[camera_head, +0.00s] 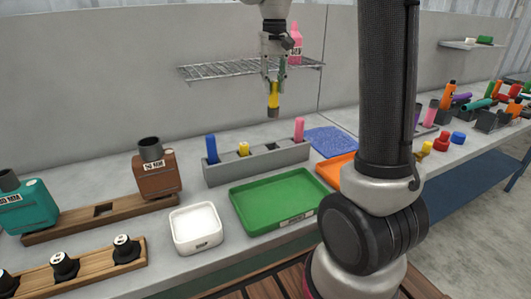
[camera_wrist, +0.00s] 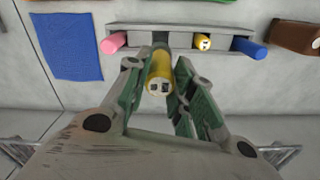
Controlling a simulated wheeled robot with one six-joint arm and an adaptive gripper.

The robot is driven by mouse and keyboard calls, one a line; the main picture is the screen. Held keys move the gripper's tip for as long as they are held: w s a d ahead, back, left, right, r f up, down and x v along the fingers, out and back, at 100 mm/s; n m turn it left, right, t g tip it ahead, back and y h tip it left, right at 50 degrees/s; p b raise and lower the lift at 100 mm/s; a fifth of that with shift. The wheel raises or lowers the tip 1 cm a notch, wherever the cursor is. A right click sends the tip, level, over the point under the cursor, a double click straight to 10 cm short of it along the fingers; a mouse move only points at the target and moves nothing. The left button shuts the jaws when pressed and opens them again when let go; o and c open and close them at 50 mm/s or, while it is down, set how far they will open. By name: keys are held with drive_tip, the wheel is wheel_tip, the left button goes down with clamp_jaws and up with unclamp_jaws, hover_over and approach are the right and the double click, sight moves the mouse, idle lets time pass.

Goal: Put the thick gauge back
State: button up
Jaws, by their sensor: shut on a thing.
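My gripper (camera_head: 273,78) is shut on a yellow gauge (camera_head: 273,96) with a dark lower end, held upright in the air above and behind the grey rack (camera_head: 265,166). In the wrist view the held yellow gauge (camera_wrist: 159,75) lies between the green-padded fingers, its marked end facing the camera. The rack holds a blue gauge (camera_head: 211,148), a shorter-looking yellow gauge (camera_head: 244,149) and a pink gauge (camera_head: 299,129). A gap shows in the rack between yellow and pink. In the wrist view the held gauge partly covers this dark slot (camera_wrist: 161,38).
A green tray (camera_head: 240,209) and a white bin (camera_head: 176,232) stand in front of the rack. A blue mat (camera_head: 332,141) and an orange tray (camera_head: 336,181) lie to its right. A wire shelf (camera_head: 215,71) with a pink bottle (camera_head: 295,45) is behind my gripper. A brown bottle (camera_head: 157,174) stands left.

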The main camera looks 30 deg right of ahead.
sight(273, 117)
wheel_tip(273, 117, down, 10)
drive_tip(key=shift+w+r, duration=0.1)
idle(0.4)
drive_tip(key=shift+f, duration=0.6)
drive_tip(key=o, duration=1)
